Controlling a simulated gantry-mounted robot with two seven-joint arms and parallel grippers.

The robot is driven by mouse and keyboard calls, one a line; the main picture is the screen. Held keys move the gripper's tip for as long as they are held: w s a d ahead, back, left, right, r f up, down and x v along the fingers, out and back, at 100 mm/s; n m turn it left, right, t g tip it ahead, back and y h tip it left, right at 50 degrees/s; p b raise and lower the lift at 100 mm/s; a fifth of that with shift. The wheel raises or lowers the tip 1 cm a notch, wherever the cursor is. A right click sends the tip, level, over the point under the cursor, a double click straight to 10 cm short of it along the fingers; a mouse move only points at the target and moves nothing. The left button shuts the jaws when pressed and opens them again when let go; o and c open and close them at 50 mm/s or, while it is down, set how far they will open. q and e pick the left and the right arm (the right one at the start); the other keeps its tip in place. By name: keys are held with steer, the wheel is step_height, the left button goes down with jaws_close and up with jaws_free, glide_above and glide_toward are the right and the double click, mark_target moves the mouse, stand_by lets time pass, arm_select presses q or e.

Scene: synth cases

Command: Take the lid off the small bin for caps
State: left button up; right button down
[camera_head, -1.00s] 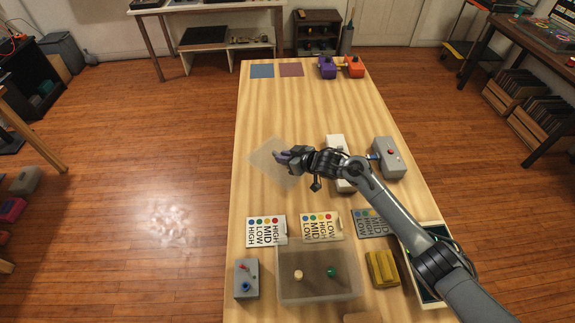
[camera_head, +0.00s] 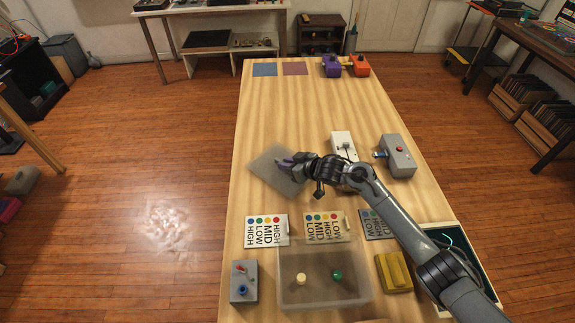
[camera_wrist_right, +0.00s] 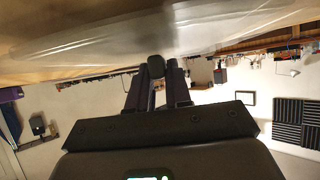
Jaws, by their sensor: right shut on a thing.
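A translucent, frosted bin (camera_head: 288,294) stands at the front of the table. A cream cap (camera_head: 301,279) and a green cap (camera_head: 337,275) show in it. A translucent square piece (camera_head: 272,177), which looks like a lid, is at mid-table, turned at an angle. My right gripper (camera_head: 286,161) is over it. In the right wrist view, the right gripper (camera_wrist_right: 156,72) is shut on a dark rounded knob (camera_wrist_right: 155,66), with a translucent sheet beyond it. I cannot tell whether anything lies under this piece or how high it is. My left gripper is not in view.
Label cards (camera_head: 267,230) lie behind the bin. A grey box (camera_head: 244,284) stands left of it, a yellow block (camera_head: 393,272) right. Mid-left table is clear.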

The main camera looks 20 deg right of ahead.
steer(key=shift+f, duration=0.1)
steer(key=c, duration=1.4)
jaws_free()
steer(key=o, duration=0.4)
steer(key=shift+d, duration=0.1)
